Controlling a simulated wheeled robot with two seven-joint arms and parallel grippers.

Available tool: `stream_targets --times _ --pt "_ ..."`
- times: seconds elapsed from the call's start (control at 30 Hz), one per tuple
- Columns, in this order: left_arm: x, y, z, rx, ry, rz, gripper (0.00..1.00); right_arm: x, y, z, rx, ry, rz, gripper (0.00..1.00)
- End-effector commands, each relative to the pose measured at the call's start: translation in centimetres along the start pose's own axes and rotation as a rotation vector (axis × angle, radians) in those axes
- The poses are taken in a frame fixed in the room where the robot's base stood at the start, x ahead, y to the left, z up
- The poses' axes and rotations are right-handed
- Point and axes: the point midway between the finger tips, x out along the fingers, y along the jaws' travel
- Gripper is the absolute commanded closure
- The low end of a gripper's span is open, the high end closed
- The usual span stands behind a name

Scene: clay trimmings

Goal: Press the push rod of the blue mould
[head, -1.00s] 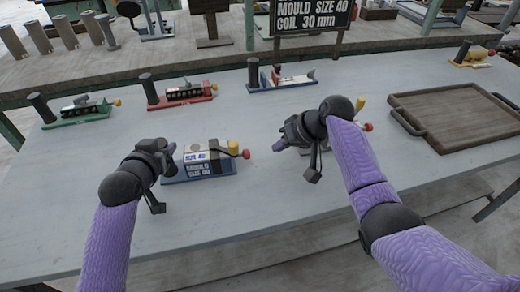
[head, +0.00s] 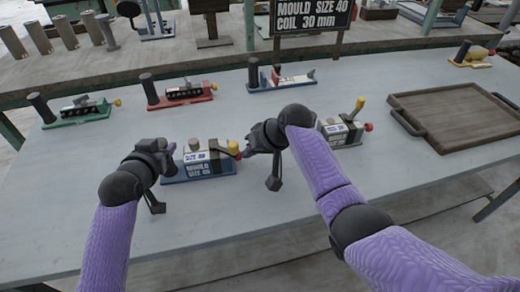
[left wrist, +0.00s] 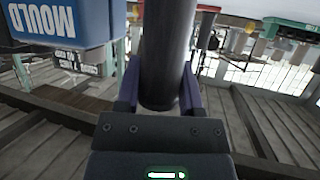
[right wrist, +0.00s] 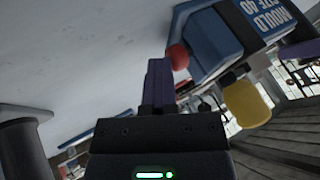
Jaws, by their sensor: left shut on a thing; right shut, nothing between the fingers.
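The blue mould (head: 212,168) stands on the table, with a white label, a yellow knob (head: 233,146) and a red push-rod knob at its right end. The red knob (right wrist: 177,57) shows clearly in the right wrist view; in the head view my right gripper partly covers it. My left gripper (head: 170,151) is shut on the mould's dark upright handle (left wrist: 165,50) at its left end. My right gripper (head: 247,152) is shut and empty, its fingertips (right wrist: 158,64) right beside the red knob. I cannot tell whether they touch it.
A grey mould (head: 340,133) with a yellow lever stands just right of my right arm. A wooden tray (head: 392,100) lies further right. Green (head: 80,115), red (head: 182,95) and white-and-blue (head: 283,82) moulds stand behind. The table's front is clear.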

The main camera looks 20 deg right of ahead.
Motion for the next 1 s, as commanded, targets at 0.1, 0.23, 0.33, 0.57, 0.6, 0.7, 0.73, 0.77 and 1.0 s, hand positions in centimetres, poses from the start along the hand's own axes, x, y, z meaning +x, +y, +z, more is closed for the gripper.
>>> stream_targets --times 0.1,0.23,0.33,0.57,0.6,0.7,0.73,0.77,1.0 --pt "0.1 0.0 0.4 0.001 -0.009 0.000 1.00 0.2 -0.4 0.0 0.001 0.000 -0.002 1.00" --pt "0.1 0.0 0.4 0.001 -0.009 0.001 1.00 0.2 -0.4 0.0 0.000 -0.001 -0.004 1.00" --pt "0.1 0.1 0.4 0.000 -0.009 0.002 1.00 0.2 -0.3 0.0 0.000 -0.001 -0.004 1.00" --pt "0.1 0.1 0.4 0.000 -0.010 0.002 1.00 -1.6 3.2 0.1 0.004 0.001 0.004 1.00" --pt "0.1 0.1 0.4 -0.001 -0.010 0.002 1.00 -2.4 3.5 0.0 0.000 0.004 0.001 1.00" --pt "0.1 0.1 0.4 -0.001 -0.010 0.002 1.00 -5.0 3.4 0.0 -0.002 0.006 0.003 1.00" --pt "0.1 0.1 0.4 -0.001 -0.010 0.002 1.00 -5.8 3.4 0.0 -0.002 0.005 0.002 1.00" --pt "0.1 0.1 0.4 -0.001 -0.010 0.002 1.00 -6.5 3.4 0.0 -0.002 0.004 0.003 1.00" --pt "0.1 0.1 0.4 -0.001 -0.010 0.002 1.00 -10.8 3.4 0.0 0.000 0.004 0.002 1.00"
